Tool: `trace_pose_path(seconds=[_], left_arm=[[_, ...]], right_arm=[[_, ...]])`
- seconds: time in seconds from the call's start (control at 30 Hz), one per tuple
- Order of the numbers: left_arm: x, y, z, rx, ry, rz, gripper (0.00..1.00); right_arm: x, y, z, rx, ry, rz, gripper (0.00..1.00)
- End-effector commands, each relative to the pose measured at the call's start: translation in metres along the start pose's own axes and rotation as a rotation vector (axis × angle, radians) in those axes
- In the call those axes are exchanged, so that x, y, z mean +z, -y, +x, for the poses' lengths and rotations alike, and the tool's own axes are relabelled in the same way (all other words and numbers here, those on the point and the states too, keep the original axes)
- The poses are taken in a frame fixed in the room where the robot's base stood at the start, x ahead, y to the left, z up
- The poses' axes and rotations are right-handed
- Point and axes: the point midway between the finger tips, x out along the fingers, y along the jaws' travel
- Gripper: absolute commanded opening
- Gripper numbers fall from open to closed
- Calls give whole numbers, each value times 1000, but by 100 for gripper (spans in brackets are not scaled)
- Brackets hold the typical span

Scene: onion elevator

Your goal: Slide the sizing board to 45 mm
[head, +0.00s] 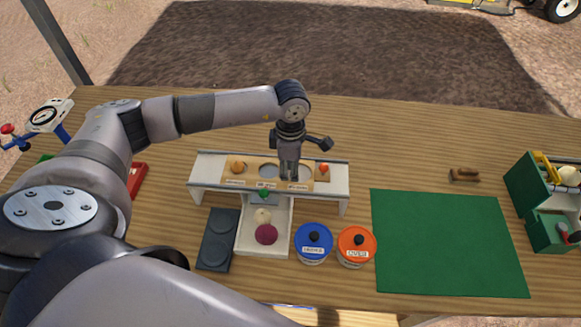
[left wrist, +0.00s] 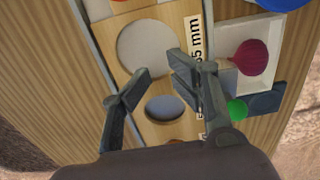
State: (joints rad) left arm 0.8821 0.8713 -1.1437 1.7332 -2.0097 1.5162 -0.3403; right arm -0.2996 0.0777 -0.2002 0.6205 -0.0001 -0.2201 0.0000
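The wooden sizing board (head: 254,181) lies in the rails of a white stand (head: 208,171). It has round holes of different sizes, and white labels along its front edge. In the left wrist view the board (left wrist: 185,20) shows a large hole and a smaller one; the nearby label ends in "5 mm", its first digit unclear. My left gripper (head: 289,178) points down over the board, right of the middle hole. In the left wrist view its fingers (left wrist: 160,68) are apart with nothing seen between them. Whether they touch the board is unclear. My right gripper is out of view.
A white chute (head: 246,240) below holds a pale onion (head: 263,215) and a red onion (head: 266,235). A green knob (head: 264,194) is above. Blue-lidded (head: 313,240) and orange-lidded (head: 356,244) jars stand right, a dark scale (head: 218,240) left. A green mat (head: 447,242) is clear.

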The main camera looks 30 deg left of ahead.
Motion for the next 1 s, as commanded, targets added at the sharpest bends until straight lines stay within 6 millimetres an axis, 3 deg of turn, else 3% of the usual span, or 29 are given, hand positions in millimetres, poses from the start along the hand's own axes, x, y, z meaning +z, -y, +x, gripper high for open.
trace_pose_path(seconds=[0.87, 1.0], left_arm=[[0, 0, -1, -1, 0, 1, 100], [0, 0, -1, -1, 1, 1, 100]], right_arm=[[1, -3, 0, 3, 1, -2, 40], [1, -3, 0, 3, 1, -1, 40]])
